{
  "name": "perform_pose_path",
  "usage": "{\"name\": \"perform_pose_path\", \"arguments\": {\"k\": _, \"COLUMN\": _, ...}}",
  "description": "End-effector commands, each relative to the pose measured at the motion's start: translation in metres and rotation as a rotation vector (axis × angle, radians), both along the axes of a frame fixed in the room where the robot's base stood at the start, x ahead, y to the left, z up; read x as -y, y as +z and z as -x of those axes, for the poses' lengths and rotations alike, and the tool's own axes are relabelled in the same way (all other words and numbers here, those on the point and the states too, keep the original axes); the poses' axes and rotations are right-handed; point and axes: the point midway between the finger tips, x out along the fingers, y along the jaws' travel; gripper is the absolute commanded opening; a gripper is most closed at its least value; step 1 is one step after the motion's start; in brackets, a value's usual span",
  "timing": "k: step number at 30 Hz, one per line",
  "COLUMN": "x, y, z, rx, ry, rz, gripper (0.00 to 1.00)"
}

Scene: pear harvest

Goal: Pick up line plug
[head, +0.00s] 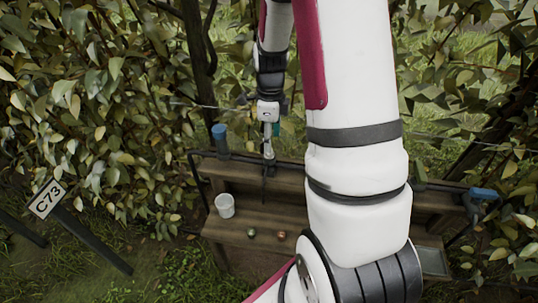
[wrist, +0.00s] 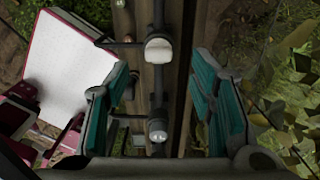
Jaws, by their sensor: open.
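In the wrist view a dark pipe runs up the picture along the wooden bench, carrying a pale rounded fitting (wrist: 159,50) and a smaller grey, shiny-tipped fitting (wrist: 157,130). I cannot tell for sure which of them is the line plug. My gripper (wrist: 155,92) is open, with teal-padded fingers to the left and right of the pipe. Both fittings show in the gap between the fingers, and nothing is gripped. In the head view my gripper (head: 269,150) points down above the back of the bench. The fittings are not clear there.
The wooden bench (head: 240,237) holds a white cup (head: 225,205), a green ball (head: 251,233) and a reddish ball (head: 281,236). A blue-topped post (head: 219,135) stands left; a blue fitting (head: 483,193) is right. A C73 sign (head: 47,199) and dense foliage flank the bench.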

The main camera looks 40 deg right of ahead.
Motion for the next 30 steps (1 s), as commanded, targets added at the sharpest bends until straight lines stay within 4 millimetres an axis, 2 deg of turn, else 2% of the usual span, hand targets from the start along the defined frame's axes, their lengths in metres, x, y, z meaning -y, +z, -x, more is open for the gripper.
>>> {"name": "perform_pose_path", "arguments": {"k": 3, "x": 0.0, "y": -0.019, "z": 0.003, "rx": -0.004, "ry": -0.003, "rz": -0.003, "gripper": 0.5}}
{"name": "perform_pose_path", "arguments": {"k": 9, "x": 0.0, "y": -0.042, "z": 0.003, "rx": -0.002, "ry": -0.002, "rz": -0.002, "gripper": 0.5}}
{"name": "perform_pose_path", "arguments": {"k": 17, "x": 0.0, "y": -0.045, "z": 0.003, "rx": -0.001, "ry": -0.001, "rz": -0.001, "gripper": 0.5}}
{"name": "perform_pose_path", "arguments": {"k": 18, "x": 0.0, "y": -0.045, "z": 0.003, "rx": -0.001, "ry": -0.001, "rz": -0.001, "gripper": 0.48}}
{"name": "perform_pose_path", "arguments": {"k": 22, "x": 0.0, "y": -0.045, "z": 0.003, "rx": -0.001, "ry": -0.001, "rz": -0.001, "gripper": 0.18}}
{"name": "perform_pose_path", "arguments": {"k": 23, "x": 0.0, "y": -0.045, "z": 0.003, "rx": -0.001, "ry": -0.001, "rz": -0.001, "gripper": 0.14}}
{"name": "perform_pose_path", "arguments": {"k": 30, "x": 0.0, "y": -0.045, "z": 0.003, "rx": -0.001, "ry": -0.001, "rz": -0.001, "gripper": 0.14}}
